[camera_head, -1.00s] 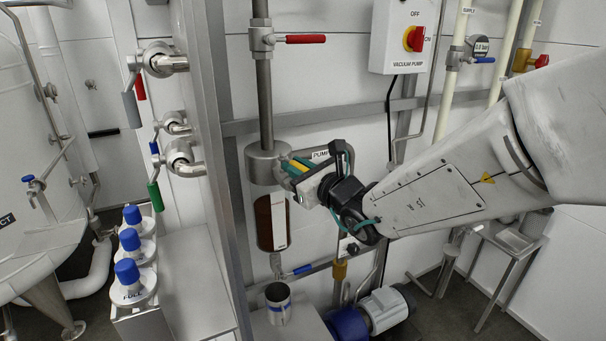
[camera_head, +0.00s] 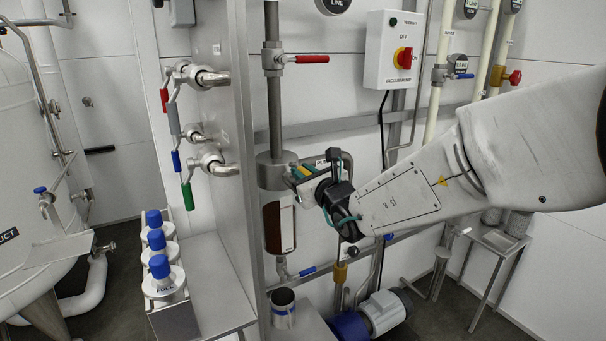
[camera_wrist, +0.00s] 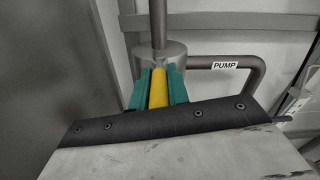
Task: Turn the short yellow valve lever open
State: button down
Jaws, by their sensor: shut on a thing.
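The short yellow valve lever (camera_wrist: 158,88) shows in the wrist view as a yellow bar between the two green fingers of my gripper (camera_wrist: 157,86). The fingers are shut on it, one on each side. The lever points from a grey metal cylinder (camera_wrist: 168,54) toward my wrist. In the head view my gripper (camera_head: 299,171) is at the right side of that cylinder, and only a small part of the yellow shows there. The lever's joint with the cylinder is hidden.
A pipe with a PUMP label (camera_wrist: 225,65) runs right of the cylinder, close to my gripper. A brown-filled sight glass (camera_head: 279,226) hangs below. A red lever (camera_head: 312,59) is above. A grey frame post (camera_head: 240,150) stands at the left.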

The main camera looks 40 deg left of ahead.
jog(key=c, duration=1.3)
grip_release()
jog(key=shift+c, duration=0.2)
jog(key=v, duration=0.7)
jog(key=shift+s+d, duration=0.15)
jog(key=shift+d, duration=0.25)
jog(key=shift+r, duration=0.1)
jog(key=s+d+r+n+g, duration=0.45)
jog(key=d+n, duration=0.25)
jog(key=d, duration=0.2)
jog(key=s+d+r+n+g, duration=0.3)
jog(key=d+r+n, duration=0.2)
jog(key=d+n, duration=0.3)
jog(key=s+d+f+n+h, duration=0.2)
jog(key=s+d+h, duration=0.3)
jog(key=d, duration=0.9)
jog(key=s+d+f+n+h, duration=0.2)
jog(key=s+d+f+h, duration=0.3)
jog(key=d, duration=0.8)
jog(key=s+d+f+n+h, duration=0.2)
jog(key=s+d+f+h, duration=0.2)
jog(key=d, duration=1)
jog(key=shift+s+d+h, duration=0.35)
jog(key=shift+s+h, duration=0.65)
jog(key=shift+s, duration=0.2)
